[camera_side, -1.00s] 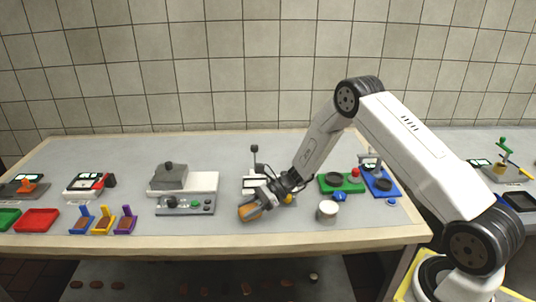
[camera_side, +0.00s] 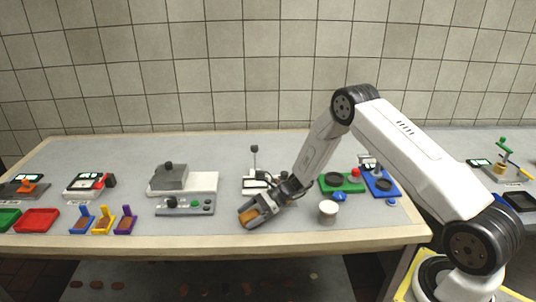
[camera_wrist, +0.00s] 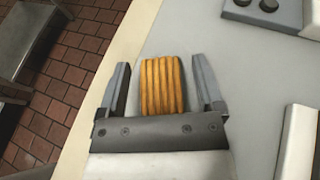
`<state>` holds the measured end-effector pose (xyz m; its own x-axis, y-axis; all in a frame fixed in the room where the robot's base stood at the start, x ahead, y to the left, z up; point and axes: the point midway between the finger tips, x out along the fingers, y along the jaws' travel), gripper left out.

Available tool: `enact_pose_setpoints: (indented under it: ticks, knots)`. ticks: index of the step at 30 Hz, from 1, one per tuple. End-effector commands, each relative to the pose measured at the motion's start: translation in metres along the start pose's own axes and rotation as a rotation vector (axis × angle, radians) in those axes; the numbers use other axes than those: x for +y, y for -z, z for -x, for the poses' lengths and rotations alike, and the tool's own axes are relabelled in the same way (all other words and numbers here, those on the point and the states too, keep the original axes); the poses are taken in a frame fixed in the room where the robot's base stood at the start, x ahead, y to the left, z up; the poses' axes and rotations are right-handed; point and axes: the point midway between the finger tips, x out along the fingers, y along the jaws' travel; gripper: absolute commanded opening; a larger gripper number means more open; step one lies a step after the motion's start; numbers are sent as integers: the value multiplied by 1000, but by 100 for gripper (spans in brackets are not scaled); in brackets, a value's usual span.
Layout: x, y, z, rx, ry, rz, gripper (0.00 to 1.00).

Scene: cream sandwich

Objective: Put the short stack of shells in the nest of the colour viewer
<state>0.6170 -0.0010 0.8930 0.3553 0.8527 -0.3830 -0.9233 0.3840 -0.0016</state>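A short stack of orange-brown shells (camera_wrist: 162,86) lies between the two fingers of my gripper (camera_wrist: 162,82) in the wrist view. Its layers show as several parallel ridges. A gap shows on each side between stack and finger, so my gripper is open around it. In the side view my gripper (camera_side: 254,216) is low over the front of the table, with the orange shells (camera_side: 246,215) partly hidden by the fingers. A white device with a black post (camera_side: 254,160) stands behind my gripper and may be the colour viewer. Its nest is hidden or too small to tell.
A grey control box with knobs (camera_side: 185,205) stands left of my gripper. A white cup (camera_side: 328,209) and a green station (camera_side: 338,184) stand to the right. The table's front edge (camera_side: 200,243) is close in front.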

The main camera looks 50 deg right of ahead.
Motion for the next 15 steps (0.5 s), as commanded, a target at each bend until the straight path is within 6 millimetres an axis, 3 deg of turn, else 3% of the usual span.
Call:
enact_pose_setpoints:
  ticks: [8, 15]
  knots:
    - [0, 0, 3, 0, 0, 0, 86]
    - [-1, 0, 23, -1, 0, -1, 86]
